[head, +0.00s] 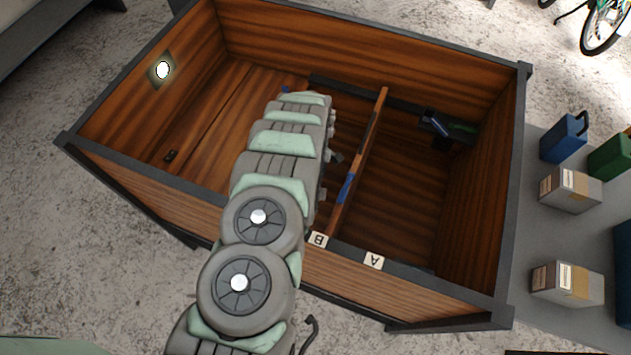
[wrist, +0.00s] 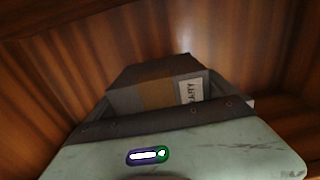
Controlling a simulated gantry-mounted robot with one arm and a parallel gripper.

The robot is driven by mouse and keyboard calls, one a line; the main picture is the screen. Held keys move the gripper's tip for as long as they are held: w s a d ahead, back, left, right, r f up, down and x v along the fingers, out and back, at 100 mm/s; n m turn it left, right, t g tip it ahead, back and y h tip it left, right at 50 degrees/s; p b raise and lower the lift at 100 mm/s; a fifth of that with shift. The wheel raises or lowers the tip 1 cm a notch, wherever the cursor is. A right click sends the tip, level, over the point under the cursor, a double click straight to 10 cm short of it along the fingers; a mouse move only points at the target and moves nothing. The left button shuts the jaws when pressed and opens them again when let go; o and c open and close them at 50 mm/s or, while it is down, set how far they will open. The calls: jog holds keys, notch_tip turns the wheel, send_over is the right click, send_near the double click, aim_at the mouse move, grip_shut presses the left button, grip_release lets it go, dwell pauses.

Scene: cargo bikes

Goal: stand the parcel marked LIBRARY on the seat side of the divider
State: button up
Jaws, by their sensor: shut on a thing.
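A grey-brown parcel (wrist: 158,92) with a brown tape band and a white label (wrist: 190,91) is held in my gripper (wrist: 162,86) in the wrist view. The label's lettering is turned and too small to read with certainty. My gripper is shut on the parcel, inside the wooden cargo box (head: 480,180). In the head view my arm hides the gripper and parcel, left of the divider (head: 361,160). The divider is a thin wooden board with a blue mark, running from the back wall to the front. I cannot tell whether the parcel touches the floor.
A dark item with blue and green parts (head: 437,124) lies at the back of the right compartment. Tags B (head: 318,240) and A (head: 374,261) are on the front rim. Outside right are two parcels (head: 570,190) (head: 567,284) and a blue can (head: 563,140). The left compartment's visible floor is mostly clear.

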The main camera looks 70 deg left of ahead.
jog(key=shift+a+f, duration=0.1)
jog(key=shift+f, duration=1.6)
notch_tip(320, 180, down, 3)
jog(key=shift+b, duration=0.8)
jog(key=shift+f, duration=0.25)
jog(key=o, duration=1.6)
jog(key=shift+f, duration=0.1)
